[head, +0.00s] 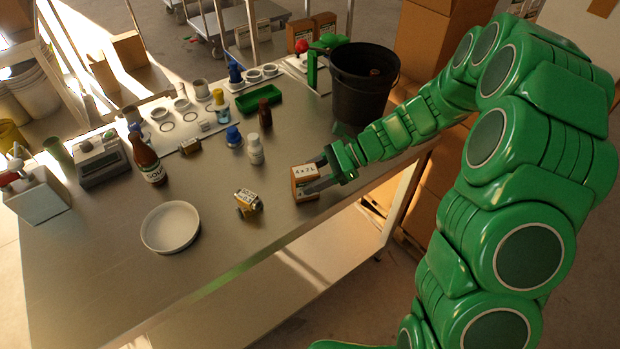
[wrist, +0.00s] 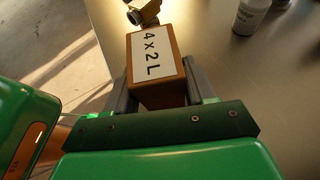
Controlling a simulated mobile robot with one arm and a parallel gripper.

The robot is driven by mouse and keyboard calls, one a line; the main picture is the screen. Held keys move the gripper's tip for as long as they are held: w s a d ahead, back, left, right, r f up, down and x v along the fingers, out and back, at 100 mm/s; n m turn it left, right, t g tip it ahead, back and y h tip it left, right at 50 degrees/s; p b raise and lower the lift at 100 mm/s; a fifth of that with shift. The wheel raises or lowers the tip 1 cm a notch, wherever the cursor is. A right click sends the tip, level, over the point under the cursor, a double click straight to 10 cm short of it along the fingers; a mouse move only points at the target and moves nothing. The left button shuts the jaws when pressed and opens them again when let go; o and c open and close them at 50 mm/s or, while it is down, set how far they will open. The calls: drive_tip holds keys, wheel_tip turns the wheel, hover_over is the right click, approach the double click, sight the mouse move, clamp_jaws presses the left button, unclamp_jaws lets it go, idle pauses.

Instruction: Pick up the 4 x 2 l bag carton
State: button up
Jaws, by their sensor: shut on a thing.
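The 4 x 2 L bag carton (head: 304,178) is a small brown box with a white label at the table's right front part. In the wrist view the carton (wrist: 156,60) sits between the two grey fingers, its label facing the camera. My gripper (head: 318,180) is shut on it, with one finger on each side. The wrist view also shows my gripper (wrist: 163,88) around the carton. I cannot tell whether the carton touches the table or is slightly above it.
A white round dish (head: 170,227), a brown bottle (head: 146,158) and a black bucket (head: 363,85) are on the metal table (head: 120,265). The front table edge is close to the carton.

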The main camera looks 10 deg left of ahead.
sight(310, 170)
drive_tip(key=shift+r, duration=0.45)
wheel_tip(310, 170, up, 2)
drive_tip(key=shift+d+r, duration=0.1)
drive_tip(key=shift+r, duration=0.1)
drive_tip(key=s+d+r, duration=0.2)
drive_tip(key=s+r, duration=0.2)
drive_tip(key=s, duration=0.2)
drive_tip(key=s+d+r, duration=0.3)
drive_tip(key=s+r, duration=0.2)
drive_tip(key=s, duration=0.1)
drive_tip(key=shift+s+d+r, duration=0.2)
drive_tip(key=shift+s+d, duration=0.15)
